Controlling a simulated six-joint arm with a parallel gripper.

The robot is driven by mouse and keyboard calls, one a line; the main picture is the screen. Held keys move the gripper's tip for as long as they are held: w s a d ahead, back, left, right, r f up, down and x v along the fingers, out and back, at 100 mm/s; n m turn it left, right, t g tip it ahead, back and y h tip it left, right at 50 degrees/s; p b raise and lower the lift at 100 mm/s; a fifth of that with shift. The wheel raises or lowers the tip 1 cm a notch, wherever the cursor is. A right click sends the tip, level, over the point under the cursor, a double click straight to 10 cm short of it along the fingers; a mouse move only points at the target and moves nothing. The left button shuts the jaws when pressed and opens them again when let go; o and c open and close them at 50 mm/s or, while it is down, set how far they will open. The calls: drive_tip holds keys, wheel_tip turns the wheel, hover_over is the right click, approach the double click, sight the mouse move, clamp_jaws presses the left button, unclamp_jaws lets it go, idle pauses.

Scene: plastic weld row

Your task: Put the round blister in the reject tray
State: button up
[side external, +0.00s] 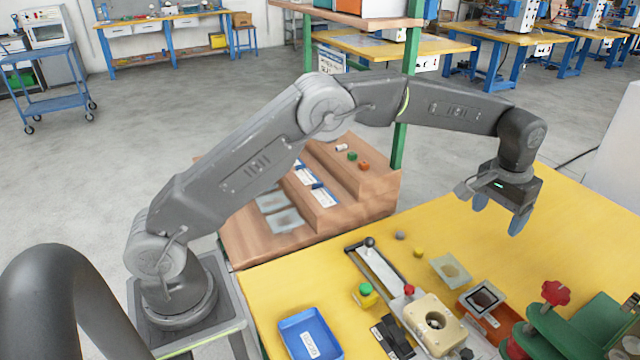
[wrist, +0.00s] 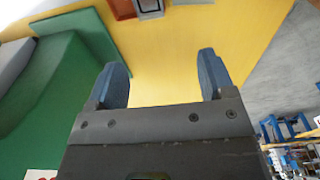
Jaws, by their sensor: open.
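A clear, pale square piece with a round hollow, which looks like the round blister (side external: 452,271), lies flat on the yellow table in the side view. A blue tray with a white label, which looks like the reject tray (side external: 289,329), stands at the table's near left edge and holds no part that I can see. My gripper (side external: 499,213) is open, above the table and apart from the blister, up and to its right. In the wrist view my gripper (wrist: 163,76) has its two blue fingers wide apart with only yellow table between them. I cannot make out the blister there.
A cream fixture with a round hole (side external: 446,334) and a red-orange holder with a dark square (side external: 483,299) stand near the blister. A lever slide (side external: 377,268) and a green button box (side external: 365,293) are left. A green machine (side external: 575,325) stands right. The table's far right is clear.

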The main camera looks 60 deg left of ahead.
drive_tip(key=s+a+r+t, duration=0.1)
drive_tip(key=s+a+r, duration=0.3)
drive_tip(key=s+r, duration=0.4)
drive_tip(key=s+a+r+t, duration=0.1)
drive_tip(key=s+a+r, duration=0.4)
drive_tip(key=s+r, duration=0.3)
drive_tip(key=s+a+f+t, duration=0.1)
drive_tip(key=s+a+f, duration=0.1)
drive_tip(key=s, duration=0.8)
drive_tip(key=s+a+f+t, duration=0.1)
drive_tip(key=s+f, duration=0.2)
drive_tip(key=s, duration=0.7)
drive_tip(key=shift+s+a+f+t, duration=0.15)
drive_tip(key=shift+a+f+t, duration=0.15)
drive_tip(key=shift+a+f, duration=0.1)
